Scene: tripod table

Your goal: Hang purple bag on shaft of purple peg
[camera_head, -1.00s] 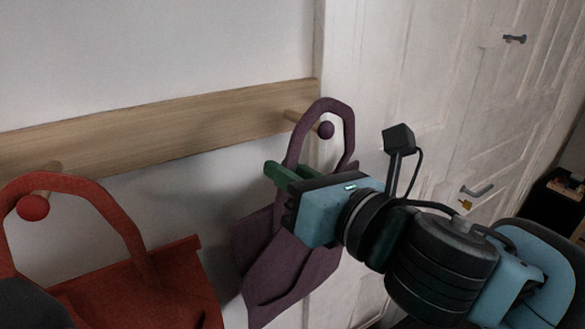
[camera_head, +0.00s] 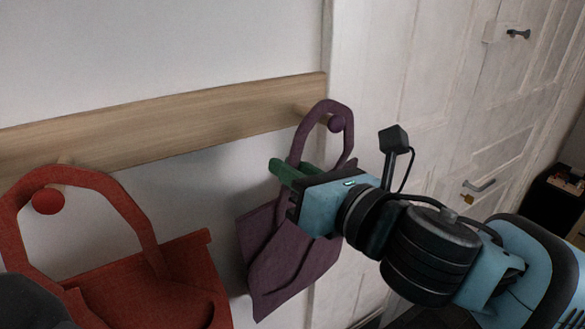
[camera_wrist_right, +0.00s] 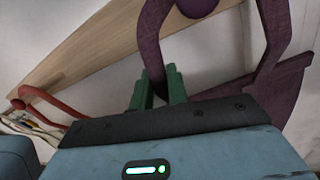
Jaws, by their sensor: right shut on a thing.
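The purple bag (camera_head: 290,255) hangs beside the wall, its stiff handle standing up as a loop. The purple peg's round knob (camera_head: 335,124) shows inside the upper part of this loop. Its wooden shaft (camera_head: 308,111) runs back to the rail, partly hidden by the handle. I cannot tell whether the handle touches the shaft. My right gripper (camera_head: 288,171) is shut on the left side of the bag's handle, below the peg. The right wrist view shows its green fingers (camera_wrist_right: 158,90) at the handle (camera_wrist_right: 150,45), with the purple knob (camera_wrist_right: 197,5) at the top edge.
The wooden rail (camera_head: 170,122) runs along the wall. A red bag (camera_head: 150,285) is at the left, its handle around a red knob (camera_head: 48,201). A white door (camera_head: 420,75) stands right of the rail. A dark rounded shape covers the lower left corner.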

